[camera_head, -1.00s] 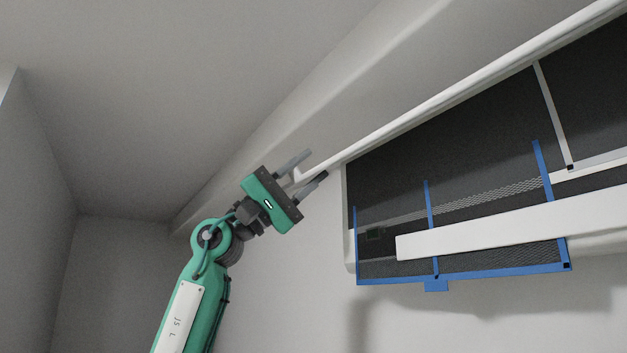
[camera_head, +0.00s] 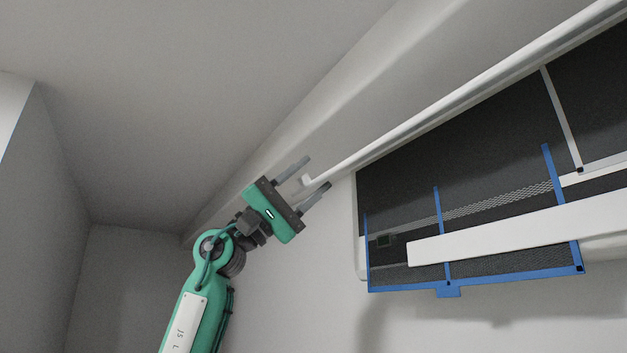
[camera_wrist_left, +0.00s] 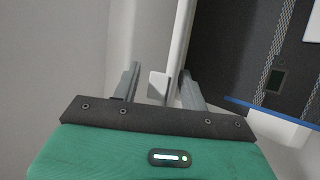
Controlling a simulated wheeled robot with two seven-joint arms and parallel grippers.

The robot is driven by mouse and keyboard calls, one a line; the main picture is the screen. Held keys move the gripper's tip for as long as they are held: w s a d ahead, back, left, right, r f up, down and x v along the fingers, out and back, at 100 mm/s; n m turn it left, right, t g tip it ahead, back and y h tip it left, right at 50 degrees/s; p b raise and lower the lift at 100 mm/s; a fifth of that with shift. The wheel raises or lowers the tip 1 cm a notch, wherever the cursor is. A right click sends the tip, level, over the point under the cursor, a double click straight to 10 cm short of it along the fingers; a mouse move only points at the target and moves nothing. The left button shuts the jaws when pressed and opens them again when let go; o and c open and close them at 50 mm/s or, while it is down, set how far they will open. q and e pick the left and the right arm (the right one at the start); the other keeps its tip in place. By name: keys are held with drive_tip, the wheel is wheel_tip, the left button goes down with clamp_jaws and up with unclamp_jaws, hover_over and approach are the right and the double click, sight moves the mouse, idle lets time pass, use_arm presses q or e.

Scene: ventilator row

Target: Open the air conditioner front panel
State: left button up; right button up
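The air conditioner front panel (camera_head: 400,90) is a long white panel swung up, seen from below, with its inner edge running from lower left to upper right. The dark inside of the air conditioner (camera_head: 450,160) is exposed, with a blue-framed filter (camera_head: 500,281) at its lower left. My left gripper (camera_head: 318,173) is open at the panel's lower left end. In the left wrist view the fingers (camera_wrist_left: 158,83) stand apart, with the panel's white corner tab (camera_wrist_left: 158,86) between them. I cannot tell whether either finger touches it. My right gripper is not in view.
A grey wall (camera_head: 40,170) stands at the left, and the ceiling (camera_head: 180,80) is above. The space below the unit is clear.

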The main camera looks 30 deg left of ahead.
use_arm(q)
drive_tip(key=b+v, duration=0.6)
drive_tip(key=v, duration=0.6)
drive_tip(key=shift+a+f, duration=0.15)
drive_tip(key=shift+a, duration=0.05)
